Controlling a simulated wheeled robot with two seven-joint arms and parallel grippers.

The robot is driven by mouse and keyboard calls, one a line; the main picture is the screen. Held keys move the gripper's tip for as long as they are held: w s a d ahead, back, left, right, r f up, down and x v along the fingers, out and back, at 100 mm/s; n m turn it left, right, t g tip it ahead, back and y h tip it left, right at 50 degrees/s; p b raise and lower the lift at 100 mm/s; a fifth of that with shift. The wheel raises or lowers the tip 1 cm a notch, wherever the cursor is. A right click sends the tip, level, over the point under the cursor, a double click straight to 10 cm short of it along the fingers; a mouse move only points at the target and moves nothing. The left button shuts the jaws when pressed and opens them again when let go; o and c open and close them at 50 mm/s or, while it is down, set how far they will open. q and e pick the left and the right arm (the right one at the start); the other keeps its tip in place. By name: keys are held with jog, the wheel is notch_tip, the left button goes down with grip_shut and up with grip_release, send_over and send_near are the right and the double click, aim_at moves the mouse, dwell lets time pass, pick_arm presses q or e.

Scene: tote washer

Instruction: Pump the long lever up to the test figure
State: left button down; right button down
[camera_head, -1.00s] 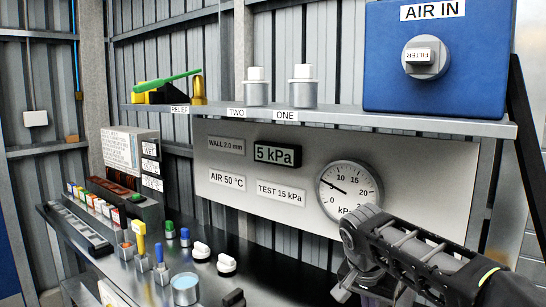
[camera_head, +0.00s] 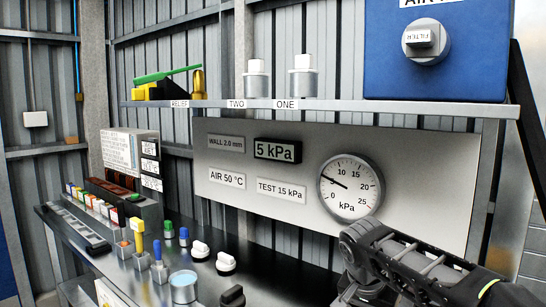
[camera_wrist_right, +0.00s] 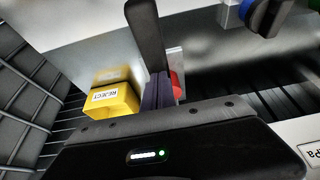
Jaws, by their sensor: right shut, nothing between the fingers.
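A long green lever (camera_head: 167,74) lies slightly tilted over a yellow base (camera_head: 147,92) on the shelf at the upper left in the head view, its right end higher. A brass fitting (camera_head: 199,83) stands at its right end, above a RELIEF label. The round gauge (camera_head: 351,187) has its needle near 5, and the display (camera_head: 278,150) reads 5 kPa. A sign (camera_head: 282,191) says TEST 15 kPa. My right arm is at the lower right, away from the lever. My right gripper (camera_wrist_right: 150,55) is shut and empty in the wrist view. My left gripper is out of view.
Two capped metal fittings (camera_head: 303,79) and a blue box (camera_head: 434,50) with a FILTER knob stand on the shelf (camera_head: 340,107). The dark bench below carries several knobs and switches. A yellow REJECT box (camera_wrist_right: 110,100) shows beside my right gripper in the wrist view.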

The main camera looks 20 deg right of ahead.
jog(key=shift+f+b, duration=1.7)
jog(key=shift+f, duration=0.55)
jog(key=shift+r, duration=0.1)
notch_tip(320, 180, up, 8)
jog(key=p, duration=0.6)
jog(key=shift+r+p, duration=0.2)
jog(key=shift+p, duration=0.2)
jog(key=shift+r+p, duration=0.4)
jog(key=shift+r, duration=0.25)
jog(key=c, duration=2.1)
grip_release()
jog(key=shift+d, duration=0.1)
